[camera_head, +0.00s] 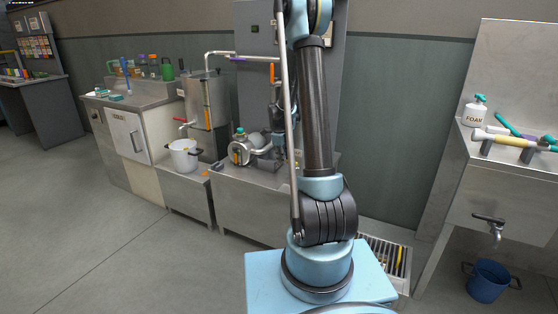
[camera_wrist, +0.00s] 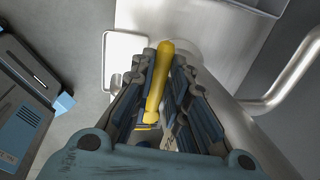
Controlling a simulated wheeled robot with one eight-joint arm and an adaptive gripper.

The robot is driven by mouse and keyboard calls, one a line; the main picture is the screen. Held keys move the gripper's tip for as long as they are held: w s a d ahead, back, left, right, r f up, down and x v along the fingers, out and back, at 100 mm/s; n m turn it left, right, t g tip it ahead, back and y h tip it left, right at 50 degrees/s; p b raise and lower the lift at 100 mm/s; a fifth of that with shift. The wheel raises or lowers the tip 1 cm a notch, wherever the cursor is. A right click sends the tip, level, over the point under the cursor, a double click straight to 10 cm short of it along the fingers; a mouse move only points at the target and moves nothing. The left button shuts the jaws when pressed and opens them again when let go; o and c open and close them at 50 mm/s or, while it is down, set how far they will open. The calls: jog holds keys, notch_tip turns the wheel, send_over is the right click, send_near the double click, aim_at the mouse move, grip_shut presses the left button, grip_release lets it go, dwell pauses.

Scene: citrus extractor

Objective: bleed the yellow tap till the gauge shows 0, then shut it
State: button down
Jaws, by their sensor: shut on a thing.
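In the wrist view the yellow tap handle (camera_wrist: 159,80) lies lengthwise between the fingers of my gripper (camera_wrist: 162,85). The fingers are closed against both its sides. A smaller yellow piece (camera_wrist: 143,127) shows below it, partly hidden by the fingers. In the head view my arm stands in front of the extractor, and my gripper and the yellow tap cannot be made out behind it. I cannot make out the gauge or its reading in either view.
A white pot (camera_head: 183,157) stands on a low bench left of the extractor's pump (camera_head: 250,147). A steel sink (camera_head: 510,190) is at right, with a blue bucket (camera_head: 488,281) below. A steel pipe (camera_wrist: 290,85) runs right of my gripper. Floor at left is clear.

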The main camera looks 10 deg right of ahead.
dwell(0.3)
jog(key=c, duration=1.5)
grip_release()
jog(key=shift+c, duration=0.2)
notch_tip(320, 180, up, 8)
jog(key=s+a, duration=0.1)
jog(key=shift+f, duration=0.15)
jog(key=shift+s, duration=0.1)
